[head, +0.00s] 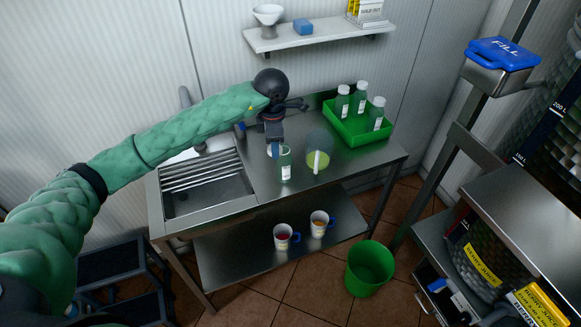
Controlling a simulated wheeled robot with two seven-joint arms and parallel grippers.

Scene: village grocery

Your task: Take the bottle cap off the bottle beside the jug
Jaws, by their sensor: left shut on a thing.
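A green bottle (286,166) with a pale label stands on the steel counter, left of the jug. The clear jug (318,160) holds yellow-green liquid and has a white handle facing front. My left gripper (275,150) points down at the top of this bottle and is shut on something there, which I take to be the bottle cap. The gripper hides the cap, and I cannot tell whether the cap is still seated on the bottle. My right gripper is not in view.
A green crate (358,136) with 3 white-capped bottles stands at the counter's back right. A drainer sink (205,183) is at the left. Two mugs stand on the lower shelf (255,262). A green bin (369,268) stands on the floor. A wall shelf (318,38) hangs above.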

